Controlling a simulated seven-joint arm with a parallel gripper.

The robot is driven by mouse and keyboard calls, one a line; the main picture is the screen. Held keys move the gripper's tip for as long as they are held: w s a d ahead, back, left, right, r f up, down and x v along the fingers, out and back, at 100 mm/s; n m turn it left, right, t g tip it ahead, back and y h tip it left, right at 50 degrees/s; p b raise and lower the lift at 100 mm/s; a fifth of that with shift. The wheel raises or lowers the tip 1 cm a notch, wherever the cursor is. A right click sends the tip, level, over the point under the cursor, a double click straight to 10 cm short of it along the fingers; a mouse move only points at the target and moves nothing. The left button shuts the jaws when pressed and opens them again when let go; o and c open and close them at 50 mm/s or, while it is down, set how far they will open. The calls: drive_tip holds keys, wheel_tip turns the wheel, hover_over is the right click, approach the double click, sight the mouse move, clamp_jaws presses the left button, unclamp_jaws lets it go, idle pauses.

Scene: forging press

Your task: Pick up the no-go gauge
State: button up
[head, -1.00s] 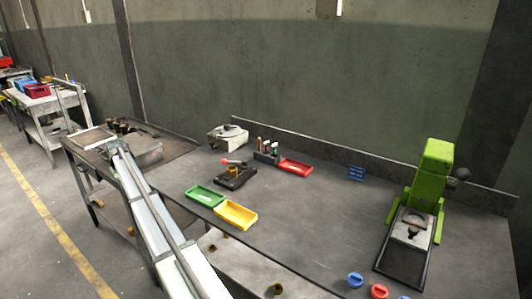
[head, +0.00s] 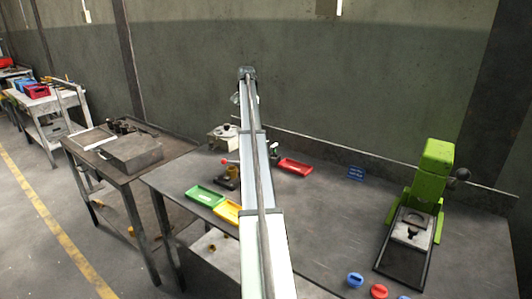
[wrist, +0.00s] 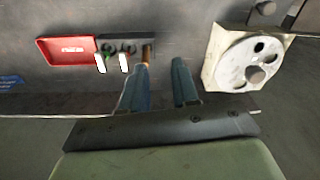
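The small dark gauge rack (wrist: 112,43) stands beside the red tray in the wrist view. It holds a green-marked gauge (wrist: 101,62) and a red-marked gauge (wrist: 124,63), both with white bodies, and a brown-handled tool (wrist: 147,53). The red-marked one looks like the no-go gauge, but its lettering cannot be read. My gripper (wrist: 161,65) is open and empty, above the bench and right of the gauges, with its left finger close to the brown handle in the picture. In the head view my arm hides most of the rack, and the gauges there are hardly visible.
The red tray (head: 295,166) lies right of the rack. A white round-topped device (wrist: 245,65) stands on the rack's other side. Green (head: 205,196) and yellow (head: 228,211) trays lie nearer.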

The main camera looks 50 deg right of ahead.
drive_tip(key=s+d+r+m, duration=0.1)
drive_tip(key=s+d+m, duration=0.1)
drive_tip(key=s+d, duration=0.4)
drive_tip(key=shift+y, duration=0.3)
drive_tip(key=f, duration=0.4)
drive_tip(key=s+a+f, duration=0.1)
drive_tip(key=f, duration=0.2)
drive_tip(key=shift+f, duration=0.1)
drive_tip(key=shift+w+a+f, duration=0.1)
drive_tip(key=shift+w+f, duration=0.05)
drive_tip(key=shift+f, duration=2.95)
clamp_jaws()
